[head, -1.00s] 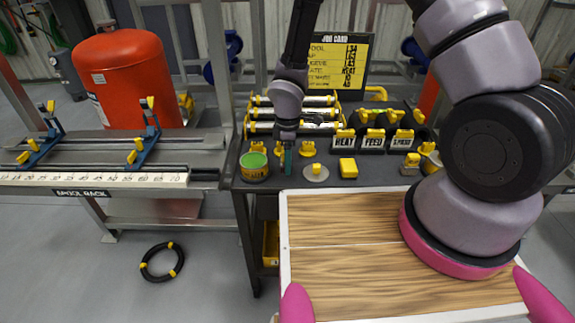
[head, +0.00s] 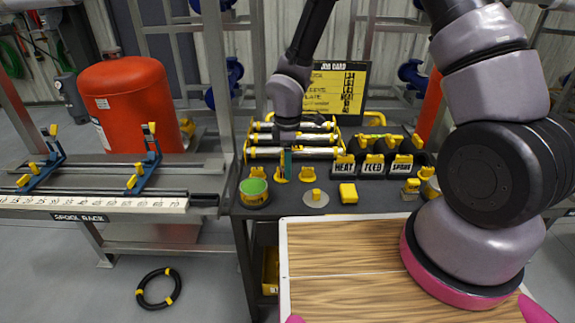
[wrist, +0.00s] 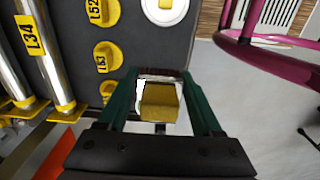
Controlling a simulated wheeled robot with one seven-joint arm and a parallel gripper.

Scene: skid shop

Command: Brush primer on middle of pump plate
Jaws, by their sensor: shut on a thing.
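My gripper (head: 288,172) is at the back of the dark bench, right of the primer tin. In the wrist view its two dark green fingers (wrist: 163,108) are shut on a yellow block-shaped handle (wrist: 160,103) with a pale part and dark bristles beyond it, which looks like the brush. In the head view the brush cannot be made out. A yellow tin with a green top (head: 254,190), probably the primer, stands at the bench's left corner. A round grey plate with a yellow knob (head: 315,197) lies to its right. I cannot tell which thing is the pump plate.
Steel tubes in a yellow rack (head: 300,145) lie behind my gripper. Black bins labelled HEAT, FEED and SPARE (head: 372,166) stand right. A yellow block (head: 348,193) is near the front edge. A wooden board with a white rim (head: 284,265) fills the foreground.

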